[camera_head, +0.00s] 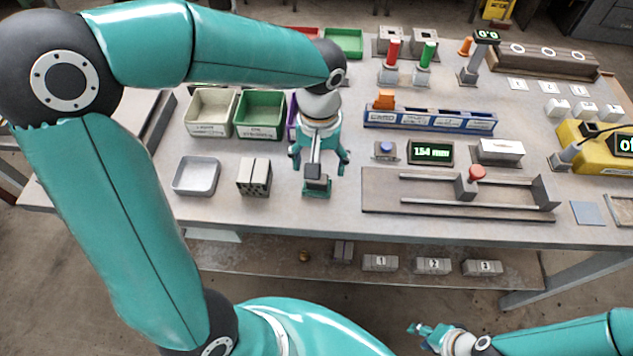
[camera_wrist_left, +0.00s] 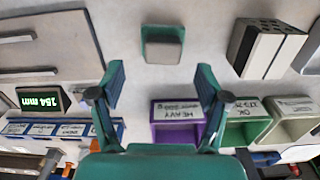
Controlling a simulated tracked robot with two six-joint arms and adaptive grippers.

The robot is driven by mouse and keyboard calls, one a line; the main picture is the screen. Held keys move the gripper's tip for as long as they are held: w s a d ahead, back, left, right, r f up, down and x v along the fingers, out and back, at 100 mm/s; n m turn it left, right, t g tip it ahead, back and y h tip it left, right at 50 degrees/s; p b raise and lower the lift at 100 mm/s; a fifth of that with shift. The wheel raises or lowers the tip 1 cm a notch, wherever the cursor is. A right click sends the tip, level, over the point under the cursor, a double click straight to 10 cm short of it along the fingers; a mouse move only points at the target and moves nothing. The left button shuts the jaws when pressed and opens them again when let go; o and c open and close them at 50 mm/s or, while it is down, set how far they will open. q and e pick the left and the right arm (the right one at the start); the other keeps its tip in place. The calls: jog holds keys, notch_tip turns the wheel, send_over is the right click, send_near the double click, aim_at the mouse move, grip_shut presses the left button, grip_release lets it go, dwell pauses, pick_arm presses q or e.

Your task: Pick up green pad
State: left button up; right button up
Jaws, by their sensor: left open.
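The green pad (camera_head: 317,194) lies on the bench in the head view, with a grey block on top of it. In the left wrist view the pad (camera_wrist_left: 162,29) shows as a green border around the grey block (camera_wrist_left: 163,51). My left gripper (camera_head: 320,168) is open above the bench. In the left wrist view its fingers (camera_wrist_left: 160,82) are wide apart with nothing between them, and the pad lies beyond the tips. Part of the pad is hidden behind the gripper in the head view. My right gripper (camera_head: 424,330) is low at the bottom right, away from the bench top; its opening is unclear.
A hollow grey brick (camera_head: 254,177) and a metal tray (camera_head: 196,176) stand left of the pad. Bins, including a green one (camera_head: 260,115), stand behind. A blue rack (camera_head: 430,120), a display (camera_head: 431,152) and a slide fixture (camera_head: 410,200) are to the right.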

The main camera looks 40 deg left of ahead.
pick_arm(q)
jog(key=f, duration=0.5)
jog(key=shift+s, duration=0.2)
jog(key=c, duration=1.2)
notch_tip(320, 180, up, 20)
jog(key=shift+p, duration=0.75)
